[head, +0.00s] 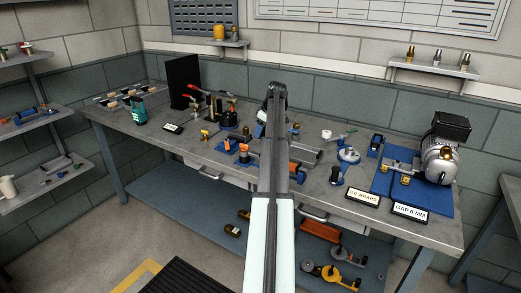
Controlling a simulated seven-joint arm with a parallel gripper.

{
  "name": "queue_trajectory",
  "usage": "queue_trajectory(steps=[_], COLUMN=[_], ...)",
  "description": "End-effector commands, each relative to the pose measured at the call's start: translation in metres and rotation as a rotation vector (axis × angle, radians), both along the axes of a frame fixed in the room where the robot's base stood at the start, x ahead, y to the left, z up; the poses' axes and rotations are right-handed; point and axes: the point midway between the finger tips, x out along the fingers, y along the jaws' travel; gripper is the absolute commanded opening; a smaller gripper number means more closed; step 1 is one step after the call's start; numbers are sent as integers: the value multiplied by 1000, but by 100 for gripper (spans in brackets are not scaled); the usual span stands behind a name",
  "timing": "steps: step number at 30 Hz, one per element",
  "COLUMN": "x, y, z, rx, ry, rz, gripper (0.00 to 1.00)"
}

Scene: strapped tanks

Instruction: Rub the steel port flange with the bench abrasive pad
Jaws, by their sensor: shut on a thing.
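My arm rises from the bottom centre and crosses the middle of the bench, ending in a dark joint. My gripper is hidden behind my own arm links, so its fingers and anything in them cannot be seen. A round grey metal piece (348,155) on a blue base stands right of my arm; I cannot tell whether it is the steel port flange. A silver tank-like body (440,161) with a black box on top stands on a blue mat (436,200) at the right end. I cannot make out the abrasive pad.
The grey workbench (313,190) carries red-handled clamps (197,89), a black upright panel (184,82), a grey trough (305,155) and signs reading "2.0 WRAPS" (361,196) and "GAP 6 MM" (410,212). Orange and blue fixtures (243,151) crowd the middle. Bare bench shows at front left.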

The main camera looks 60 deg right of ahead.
Motion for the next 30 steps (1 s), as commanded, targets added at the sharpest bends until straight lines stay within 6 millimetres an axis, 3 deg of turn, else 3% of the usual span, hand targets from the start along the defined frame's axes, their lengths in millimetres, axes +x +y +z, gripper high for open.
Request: queue_trajectory(steps=[5,8,14,18,21,27,30], x=[9,27,98,146,167,181,180], y=[5,15,16,-2,-19,-44,-45], z=[0,2,16,30,38,44,44], rx=[0,-2,-8,-16,-17,-14,-7], ry=[0,-1,-3,-2,-1,2,1], rz=[12,34,101,125,114,59,19], gripper=[0,0,0,0,0,0,0])
